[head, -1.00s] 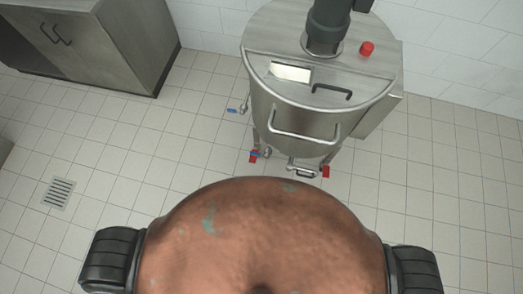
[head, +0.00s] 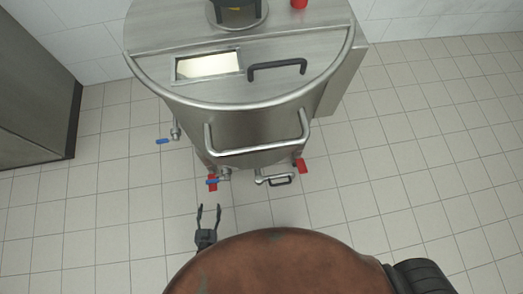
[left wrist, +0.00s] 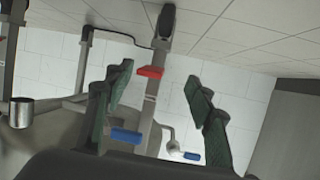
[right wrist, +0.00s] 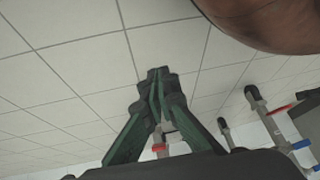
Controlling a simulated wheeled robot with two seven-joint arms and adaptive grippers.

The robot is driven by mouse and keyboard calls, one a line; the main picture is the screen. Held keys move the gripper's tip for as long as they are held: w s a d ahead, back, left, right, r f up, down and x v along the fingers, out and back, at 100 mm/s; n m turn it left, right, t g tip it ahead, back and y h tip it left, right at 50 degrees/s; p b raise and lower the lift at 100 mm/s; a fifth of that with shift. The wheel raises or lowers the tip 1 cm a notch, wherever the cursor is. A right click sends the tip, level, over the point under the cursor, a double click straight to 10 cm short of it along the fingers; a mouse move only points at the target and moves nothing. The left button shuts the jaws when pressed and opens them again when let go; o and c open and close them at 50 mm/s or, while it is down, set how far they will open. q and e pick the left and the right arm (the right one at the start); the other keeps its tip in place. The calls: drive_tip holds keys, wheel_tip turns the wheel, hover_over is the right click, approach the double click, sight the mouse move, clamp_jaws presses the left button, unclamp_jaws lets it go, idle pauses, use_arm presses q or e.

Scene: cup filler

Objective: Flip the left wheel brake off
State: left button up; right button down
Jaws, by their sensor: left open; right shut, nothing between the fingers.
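The left wheel brake, a red tab (head: 212,184), is low at the front left leg of the steel cup filler (head: 250,125). In the left wrist view a red tab (left wrist: 150,72), which looks like the same brake, sits beside a dark wheel (left wrist: 165,24) and appears between the fingers. My left gripper (head: 209,208) is open and empty, in front of and below the left brake in the head view, apart from it. My right gripper (right wrist: 158,75) is shut and empty; it is not visible in the head view.
A second red brake (head: 301,166) is at the right leg. Blue valve handles (head: 163,141) stick out left of the filler and near the left brake (head: 211,181). A bar handle (head: 258,150) crosses the filler's front. A cabinet (head: 35,80) stands left; tiled floor around is clear.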

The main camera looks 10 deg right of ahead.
use_arm(q)
drive_tip(key=w+d+f+t+b, duration=0.2)
drive_tip(key=w+b, duration=0.2)
drive_tip(key=b, duration=0.1)
drive_tip(key=n+t+y+b, duration=0.2)
drive_tip(key=b, duration=0.2)
approach(211, 170)
drive_tip(key=w+b, duration=0.2)
drive_tip(key=w, duration=0.2)
drive_tip(key=shift+w+d, duration=0.1)
drive_tip(key=shift+w, duration=1)
use_arm(e)
drive_tip(key=w+a+r+t+y, duration=0.1)
drive_tip(key=w+a+t, duration=0.2)
drive_tip(key=w, duration=0.2)
drive_tip(key=shift+w+a+r, duration=0.25)
drive_tip(key=shift+r, duration=0.15)
use_arm(q)
drive_tip(key=shift+c, duration=0.4)
clamp_jaws()
